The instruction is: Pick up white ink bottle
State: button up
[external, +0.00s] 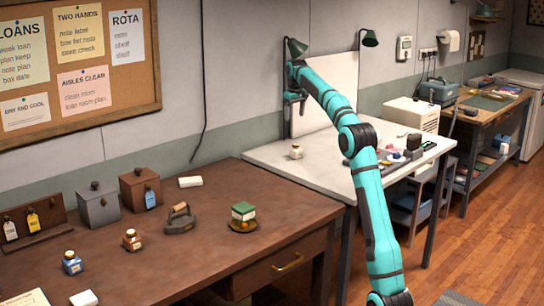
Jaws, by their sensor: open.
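A small whitish bottle with a tan cap (296,152), which looks like the white ink bottle, stands upright on the near left part of the white table (275,160). My gripper (294,101) is raised above the table, in front of the upright white board. It is open and appears empty, and it shows clear of the bottle, higher in the picture. Its fingers are small and dark here, so the exact gap is hard to see. My teal arm reaches up from the bottom right and bends over towards the left.
On the wooden desk (190,262) stand a blue bottle (72,264), an orange-brown bottle (132,240), an iron (180,219) and boxes. A white board (325,98) and two lamps rise behind the white table. Dark items (413,143) crowd its right side.

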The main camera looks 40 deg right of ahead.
jog(key=w+d+f+g, duration=0.1)
jog(key=d+f, duration=0.2)
send_over(296, 150)
jog(key=d, duration=0.1)
jog(key=f, duration=0.7)
jog(key=w+f, duration=0.1)
jog(key=f, duration=0.3)
jog(key=shift+d+f, duration=0.1)
jog(key=shift+d, duration=0.05)
jog(key=shift+w+f, duration=0.15)
jog(key=shift+f, duration=2.85)
jog(key=c, duration=1.1)
